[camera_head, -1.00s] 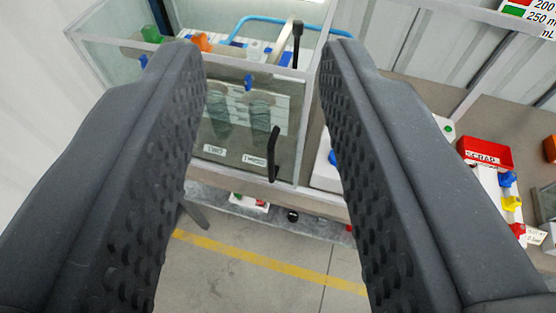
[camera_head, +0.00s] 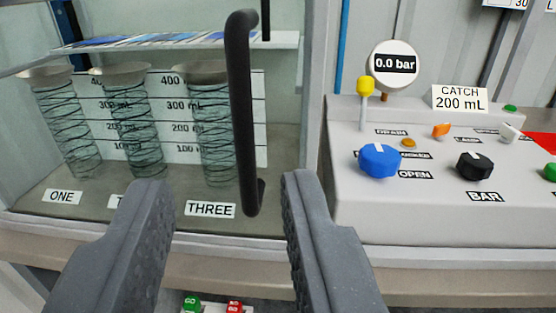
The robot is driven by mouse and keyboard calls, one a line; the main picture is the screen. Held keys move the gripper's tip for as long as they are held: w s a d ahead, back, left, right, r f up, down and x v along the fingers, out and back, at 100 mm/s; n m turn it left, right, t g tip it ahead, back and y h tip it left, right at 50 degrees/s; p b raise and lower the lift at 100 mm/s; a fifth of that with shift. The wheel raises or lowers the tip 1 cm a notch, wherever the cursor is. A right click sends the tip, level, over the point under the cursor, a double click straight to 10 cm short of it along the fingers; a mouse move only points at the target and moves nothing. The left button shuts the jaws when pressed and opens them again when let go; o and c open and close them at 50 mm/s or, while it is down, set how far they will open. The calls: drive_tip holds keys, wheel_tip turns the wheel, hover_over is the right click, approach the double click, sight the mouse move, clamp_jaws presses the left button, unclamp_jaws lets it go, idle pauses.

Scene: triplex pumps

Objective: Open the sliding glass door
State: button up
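The glass door (camera_head: 284,140) is the front pane of a cabinet on the left. A black vertical bar handle (camera_head: 240,110) stands out from it near its right edge. Behind the glass are ribbed clear cylinders marked ONE, TWO (partly hidden) and THREE (camera_head: 219,140), with a millilitre scale behind them. My gripper (camera_head: 227,190) is open and empty. Its two fingers are well apart, and the lower end of the handle shows between their tips, nearer the right finger. I cannot tell whether any finger touches it.
Right of the cabinet stands a white control panel (camera_head: 350,215) with a blue knob (camera_head: 380,160), a black knob (camera_head: 475,165), a yellow-topped lever (camera_head: 366,88) and a gauge (camera_head: 395,65) reading 0.0 bar. Green and red buttons (camera_head: 234,306) sit below the bench edge.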

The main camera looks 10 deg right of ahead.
drive_tip(key=p, duration=0.9)
approach(240, 100)
drive_tip(key=w, duration=0.4)
drive_tip(key=w+d, duration=0.1)
drive_tip(key=w, duration=0.4)
drive_tip(key=shift+w+d+f, duration=0.15)
drive_tip(key=shift+w+f, duration=0.05)
drive_tip(key=shift+w, duration=0.1)
drive_tip(key=shift+w+r, duration=0.1)
drive_tip(key=shift+w, duration=0.45)
clamp_jaws()
